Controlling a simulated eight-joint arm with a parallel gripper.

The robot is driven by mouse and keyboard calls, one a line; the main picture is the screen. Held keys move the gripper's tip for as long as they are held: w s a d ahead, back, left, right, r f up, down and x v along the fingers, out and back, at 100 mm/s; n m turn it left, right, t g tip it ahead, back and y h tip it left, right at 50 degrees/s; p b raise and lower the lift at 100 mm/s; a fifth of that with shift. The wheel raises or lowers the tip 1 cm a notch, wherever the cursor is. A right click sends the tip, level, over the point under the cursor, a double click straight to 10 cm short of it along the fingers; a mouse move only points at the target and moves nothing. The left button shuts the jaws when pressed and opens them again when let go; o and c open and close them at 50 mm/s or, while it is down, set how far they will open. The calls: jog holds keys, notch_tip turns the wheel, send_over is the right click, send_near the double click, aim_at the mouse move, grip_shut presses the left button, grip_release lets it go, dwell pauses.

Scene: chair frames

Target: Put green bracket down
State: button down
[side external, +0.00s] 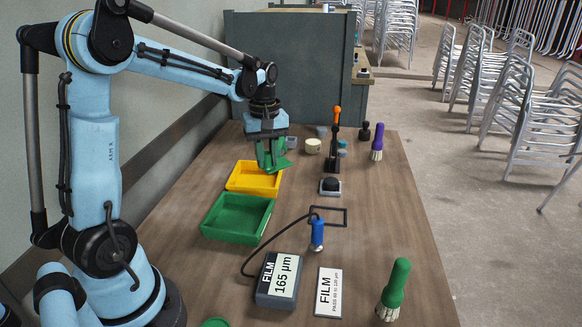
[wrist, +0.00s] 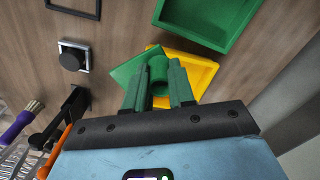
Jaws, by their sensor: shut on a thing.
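My gripper (side external: 266,162) is shut on the green bracket (side external: 284,165) by the far right corner of the yellow tray (side external: 235,188). In the wrist view the green bracket (wrist: 130,68) shows a flat plate and a round boss between the fingers of my gripper (wrist: 160,74). The bracket partly overlaps the yellow tray (wrist: 205,75) there, with the plate reaching past its left edge. I cannot tell the exact height of the bracket. The fingers hide part of the bracket and tray.
An empty green tray (side external: 238,217) stands nearer the camera. A black-and-orange upright lever (side external: 333,145), a dark knob (side external: 331,186) and a cream cup (side external: 313,146) stand to the right. A film gauge (side external: 279,281) with a cabled blue probe (side external: 317,235) is in front. Bare wood lies right of the yellow tray.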

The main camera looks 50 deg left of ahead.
jog(key=a+f, duration=0.2)
jog(key=a, duration=0.1)
jog(key=a+f, duration=0.1)
jog(key=a, duration=0.2)
jog(key=a+f, duration=0.2)
jog(key=a, duration=0.1)
jog(key=shift+s+a+f, duration=0.1)
jog(key=shift+s+f, duration=0.25)
jog(key=shift+f, duration=1.95)
jog(key=shift+f, duration=0.2)
jog(key=c, duration=1)
grip_release()
jog(key=shift+o, duration=0.2)
jog(key=shift+r, duration=0.15)
notch_tip(320, 180, up, 12)
jog(key=s+d+r+m+t+y, duration=0.1)
jog(key=s+d+r+m+t, duration=0.15)
jog(key=d+m, duration=0.8)
jog(key=s+d+f+m+t, duration=0.1)
jog(key=s+d+m+t, duration=0.1)
jog(key=d, duration=0.5)
jog(key=s+d+f+m+t+h, duration=0.1)
jog(key=s+d+m+t, duration=0.1)
jog(key=d, duration=0.6)
jog(key=shift+s+t, duration=0.35)
jog(key=shift+s, duration=0.05)
